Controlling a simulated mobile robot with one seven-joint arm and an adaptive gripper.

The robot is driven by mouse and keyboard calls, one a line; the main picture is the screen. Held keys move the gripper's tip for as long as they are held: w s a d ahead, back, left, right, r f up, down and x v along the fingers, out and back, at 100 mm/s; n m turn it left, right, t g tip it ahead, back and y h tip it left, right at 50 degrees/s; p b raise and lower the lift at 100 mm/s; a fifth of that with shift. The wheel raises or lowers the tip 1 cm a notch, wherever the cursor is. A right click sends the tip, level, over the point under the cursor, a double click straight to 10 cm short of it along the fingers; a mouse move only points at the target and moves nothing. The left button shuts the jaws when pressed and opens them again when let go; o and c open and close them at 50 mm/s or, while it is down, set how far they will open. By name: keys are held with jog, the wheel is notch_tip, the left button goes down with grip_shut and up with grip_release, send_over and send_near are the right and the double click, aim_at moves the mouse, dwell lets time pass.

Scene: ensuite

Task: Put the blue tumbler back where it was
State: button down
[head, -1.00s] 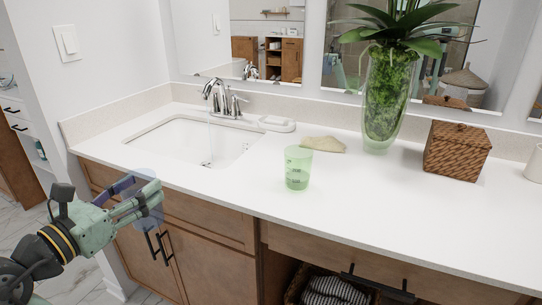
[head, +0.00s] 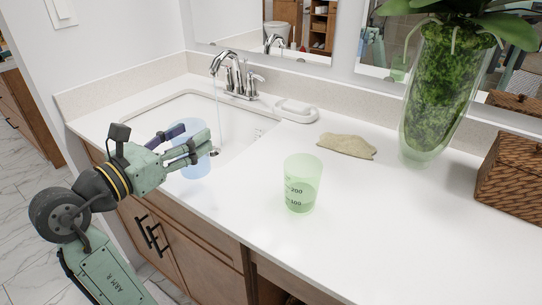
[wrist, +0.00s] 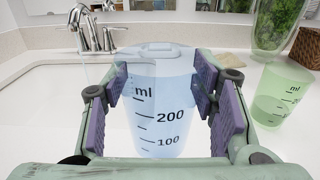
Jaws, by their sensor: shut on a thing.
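The blue tumbler (wrist: 160,112) is a clear, pale blue cup with "ml", 200 and 100 marks. My gripper (head: 190,150) is shut on it, its purple pads on both sides of the cup in the wrist view. In the head view the blue tumbler (head: 188,166) is held upright at the front edge of the sink, partly hidden by my fingers. I cannot tell whether its base touches the counter. The faucet (head: 232,75) is running a thin stream into the sink (head: 165,112).
A green tumbler (head: 301,184) with some liquid stands on the counter to the right. A beige cloth (head: 347,146), a white soap dish (head: 295,111), a tall plant vase (head: 437,95) and a woven box (head: 510,175) stand behind or right. The front counter (head: 390,240) is clear.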

jog(key=shift+w+d+f+p, duration=0.35)
jog(key=shift+w+d+f, duration=0.55)
jog(key=shift+d, duration=1.5)
jog(key=shift+w+d+f+p, duration=0.35)
jog(key=shift+w+d+f, duration=0.55)
jog(key=shift+d, duration=1.45)
jog(key=shift+w+d+f+p, duration=0.35)
jog(key=shift+w+d+f, duration=0.5)
jog(key=shift+d, duration=1.55)
jog(key=shift+w, duration=0.2)
jog(key=c, duration=0.6)
grip_release()
jog(key=shift+c, duration=0.2)
jog(key=shift+r, duration=0.15)
jog(key=b+v, duration=0.1)
jog(key=v, duration=1.1)
